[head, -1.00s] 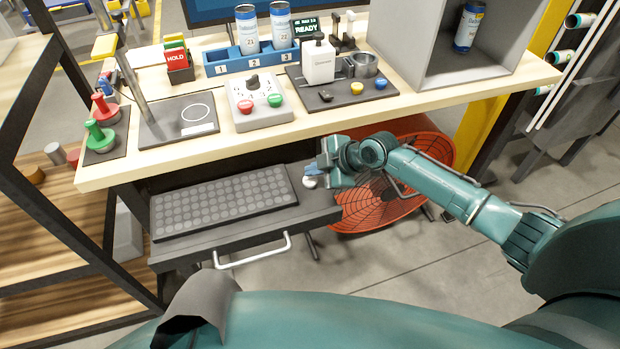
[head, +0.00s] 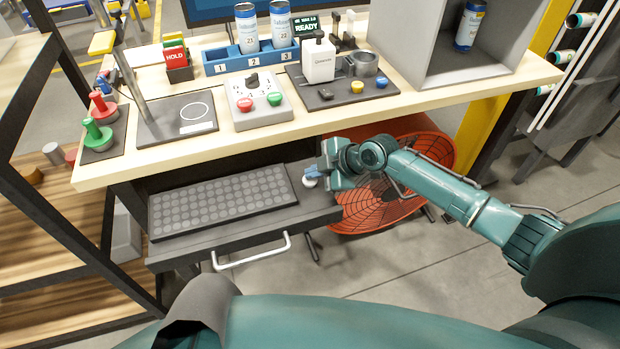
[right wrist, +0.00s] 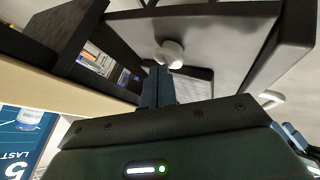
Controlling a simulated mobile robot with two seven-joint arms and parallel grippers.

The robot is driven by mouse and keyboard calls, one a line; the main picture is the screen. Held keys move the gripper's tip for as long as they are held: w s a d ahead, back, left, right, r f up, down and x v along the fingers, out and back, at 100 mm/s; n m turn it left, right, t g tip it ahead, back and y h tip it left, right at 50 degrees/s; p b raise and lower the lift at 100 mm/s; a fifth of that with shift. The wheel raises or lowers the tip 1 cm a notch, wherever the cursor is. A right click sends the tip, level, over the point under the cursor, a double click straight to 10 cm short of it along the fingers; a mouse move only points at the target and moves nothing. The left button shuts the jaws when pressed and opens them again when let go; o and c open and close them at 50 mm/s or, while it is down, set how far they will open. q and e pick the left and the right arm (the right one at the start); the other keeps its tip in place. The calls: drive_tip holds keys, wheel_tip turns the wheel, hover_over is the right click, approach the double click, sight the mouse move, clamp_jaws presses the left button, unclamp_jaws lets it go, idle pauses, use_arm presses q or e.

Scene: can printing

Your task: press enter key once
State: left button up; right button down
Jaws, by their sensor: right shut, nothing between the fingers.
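A dark keyboard (head: 222,200) with rows of round grey keys lies on the pulled-out drawer tray (head: 325,207) under the bench. I cannot make out which key is enter. My right gripper (head: 311,172) is past the keyboard's right end, over the right part of the tray. Its fingers are shut and empty. In the right wrist view the shut fingers (right wrist: 158,88) point toward the tray, near a white mouse (right wrist: 170,53). Part of the keyboard (right wrist: 196,82) shows behind the fingers. The mouse (head: 310,183) is partly hidden below the gripper in the head view. My left gripper is not in view.
The wooden bench top (head: 400,112) overhangs the tray's back. It holds a red and green button box (head: 258,105), a blue can rack (head: 245,62) and a grey cabinet (head: 450,72). A silver handle (head: 252,257) fronts the tray.

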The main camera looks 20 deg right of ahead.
sight(315, 180)
drive_tip(key=shift+f+b, duration=0.7)
drive_tip(key=shift+f, duration=0.15)
idle(0.4)
drive_tip(key=shift+r, duration=0.1)
drive_tip(key=shift+r+p, duration=1.05)
drive_tip(key=shift+r, duration=0.25)
wheel_tip(315, 180, up, 5)
drive_tip(key=p, duration=0.4)
drive_tip(key=shift+r, duration=0.1)
idle(0.4)
